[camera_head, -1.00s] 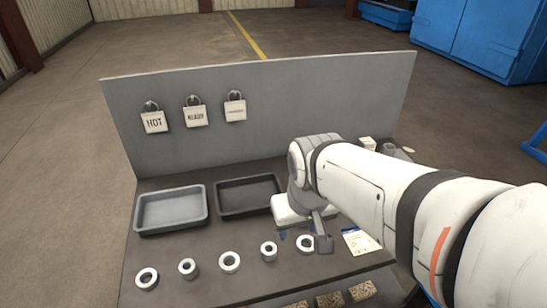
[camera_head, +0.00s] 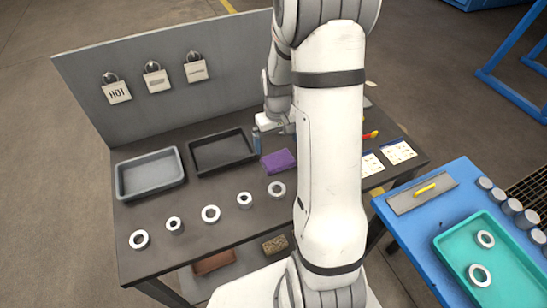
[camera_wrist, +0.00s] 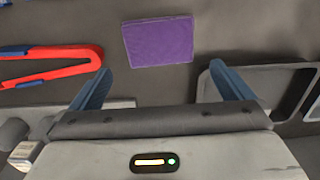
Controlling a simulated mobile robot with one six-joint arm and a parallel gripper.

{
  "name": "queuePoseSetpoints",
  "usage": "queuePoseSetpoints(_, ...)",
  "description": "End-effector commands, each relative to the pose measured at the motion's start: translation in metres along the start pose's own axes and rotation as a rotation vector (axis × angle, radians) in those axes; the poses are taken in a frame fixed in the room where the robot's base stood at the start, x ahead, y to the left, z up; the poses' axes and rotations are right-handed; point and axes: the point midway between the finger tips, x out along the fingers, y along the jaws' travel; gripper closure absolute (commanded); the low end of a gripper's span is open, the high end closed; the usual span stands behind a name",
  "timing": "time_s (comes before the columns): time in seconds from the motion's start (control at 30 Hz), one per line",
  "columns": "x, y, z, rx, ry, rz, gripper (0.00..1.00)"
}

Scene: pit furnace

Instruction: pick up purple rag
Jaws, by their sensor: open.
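The purple rag (camera_head: 279,161) lies flat on the dark workbench, just right of the black tray. In the wrist view the rag (camera_wrist: 158,41) is a purple rectangle beyond the fingertips, roughly centred between them. My gripper (camera_wrist: 160,70) is open, with two blue fingers spread apart and nothing between them. In the head view my gripper (camera_head: 267,137) is near the back of the bench, behind the rag and apart from it. My arm hides part of the bench to its right.
A grey tray (camera_head: 150,174) and a black tray (camera_head: 222,151) stand left of the rag. Several metal rings line the bench front; one ring (camera_head: 277,190) is near the rag. A red tool (camera_wrist: 50,62) lies left in the wrist view. A blue table (camera_head: 410,225) stands right.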

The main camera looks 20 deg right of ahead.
Motion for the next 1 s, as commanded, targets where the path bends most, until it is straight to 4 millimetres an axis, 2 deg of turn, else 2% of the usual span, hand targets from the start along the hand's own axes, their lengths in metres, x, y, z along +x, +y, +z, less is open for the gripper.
queuePoseSetpoints(0.5, 0.063, 0.0, 0.01, 0.001, -0.003, -0.001, 0.0)
queuePoseSetpoints(0.8, 0.067, 0.0, 0.01, 0.002, 0.0, 0.0, 0.0)
queuePoseSetpoints(1.0, 0.067, 0.001, 0.01, 0.002, 0.0, 0.0, 0.16)
